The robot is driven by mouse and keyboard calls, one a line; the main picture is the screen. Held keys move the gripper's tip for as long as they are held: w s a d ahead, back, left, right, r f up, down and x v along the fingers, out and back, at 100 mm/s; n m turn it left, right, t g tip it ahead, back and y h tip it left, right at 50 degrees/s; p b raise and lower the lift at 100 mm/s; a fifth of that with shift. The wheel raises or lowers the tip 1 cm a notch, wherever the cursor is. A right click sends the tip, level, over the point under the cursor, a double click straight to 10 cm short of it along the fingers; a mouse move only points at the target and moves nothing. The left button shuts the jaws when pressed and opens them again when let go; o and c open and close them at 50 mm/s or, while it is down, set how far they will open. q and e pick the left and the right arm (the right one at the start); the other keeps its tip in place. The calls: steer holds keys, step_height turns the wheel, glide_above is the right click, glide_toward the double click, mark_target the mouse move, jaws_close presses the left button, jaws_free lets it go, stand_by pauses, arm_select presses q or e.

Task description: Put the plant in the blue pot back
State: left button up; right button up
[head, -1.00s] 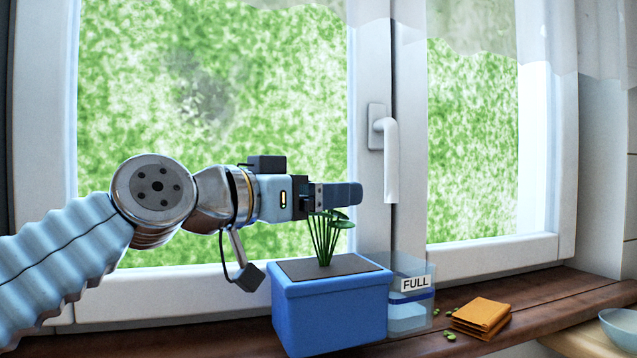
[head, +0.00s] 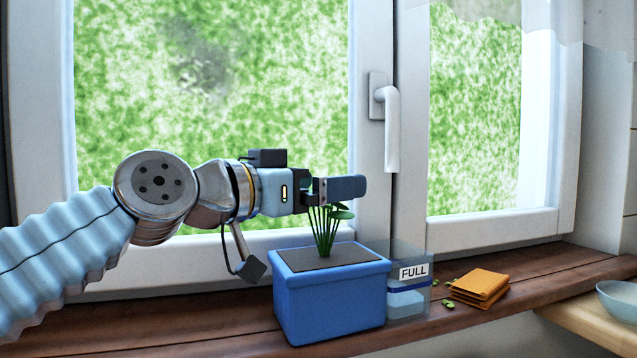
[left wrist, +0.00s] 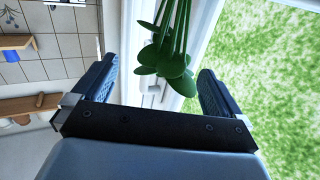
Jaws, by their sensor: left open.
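The blue pot (head: 330,308) is a rectangular box on the wooden sill, filled with dark soil. The green plant (head: 324,232) stands upright in it, with its stems rising from the soil. My left gripper (head: 345,188) is level with the top of the plant, above the pot. In the left wrist view my left gripper (left wrist: 157,85) is open, and the plant's leaves (left wrist: 165,62) lie between its two spread fingers. The fingers hide part of the leaves in the head view. My right gripper is not in view.
A clear container (head: 408,292) labelled FULL, holding bluish contents, stands close to the pot's right side. Orange packets (head: 480,290) and small green pieces (head: 449,304) lie further right. A pale bowl (head: 620,300) is at the right edge. The window handle (head: 391,130) juts out behind.

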arm_select(q)
steer(key=shift+s+a+f, duration=0.15)
steer(key=shift+s+a, duration=0.05)
steer(key=shift+a, duration=0.05)
steer(key=b+v, duration=0.3)
steer(key=v, duration=1)
steer(key=shift+r, duration=0.25)
steer(key=shift+s, duration=0.15)
